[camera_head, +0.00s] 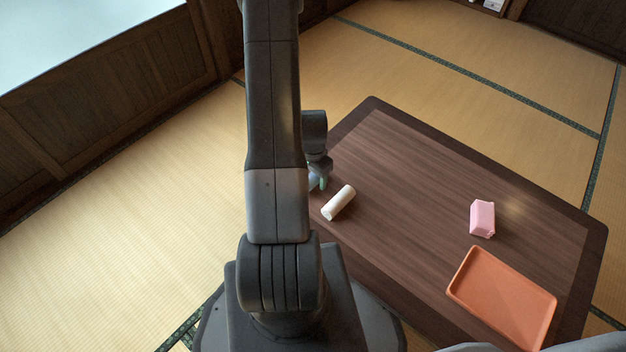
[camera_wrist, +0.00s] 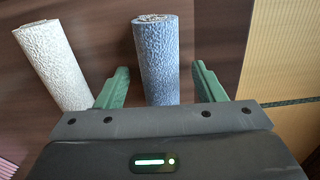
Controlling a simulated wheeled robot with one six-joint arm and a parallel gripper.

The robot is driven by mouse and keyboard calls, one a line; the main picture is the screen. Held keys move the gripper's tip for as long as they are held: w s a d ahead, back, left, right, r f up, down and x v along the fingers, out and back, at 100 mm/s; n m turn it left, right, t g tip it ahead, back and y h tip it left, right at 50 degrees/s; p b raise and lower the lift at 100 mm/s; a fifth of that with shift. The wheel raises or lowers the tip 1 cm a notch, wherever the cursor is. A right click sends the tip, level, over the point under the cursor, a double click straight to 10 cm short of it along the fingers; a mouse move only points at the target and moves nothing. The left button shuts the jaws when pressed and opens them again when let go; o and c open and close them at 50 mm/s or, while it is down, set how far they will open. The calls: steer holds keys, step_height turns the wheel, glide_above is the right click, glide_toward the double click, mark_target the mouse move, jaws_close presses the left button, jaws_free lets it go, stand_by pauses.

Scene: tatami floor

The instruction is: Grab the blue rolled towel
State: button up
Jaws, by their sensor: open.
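In the wrist view, a blue rolled towel (camera_wrist: 158,60) lies on the dark wooden table. My gripper (camera_wrist: 160,82) is open, with one green finger on each side of the towel's near part. A gap shows between the towel and each finger, and its near end is hidden by my gripper body. I cannot tell the height of the fingers above the table. In the head view, my arm hides the blue towel and most of my gripper (camera_head: 321,183), which is over the left part of the table.
A white rolled towel (camera_head: 339,202) lies just right of my gripper in the head view; in the wrist view it (camera_wrist: 55,62) is left of the left finger. A pink box-like item (camera_head: 482,218) and an orange tray (camera_head: 463,293) are farther right on the table (camera_head: 420,170).

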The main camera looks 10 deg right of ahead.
steer(key=c, duration=1.1)
steer(key=shift+o, duration=0.2)
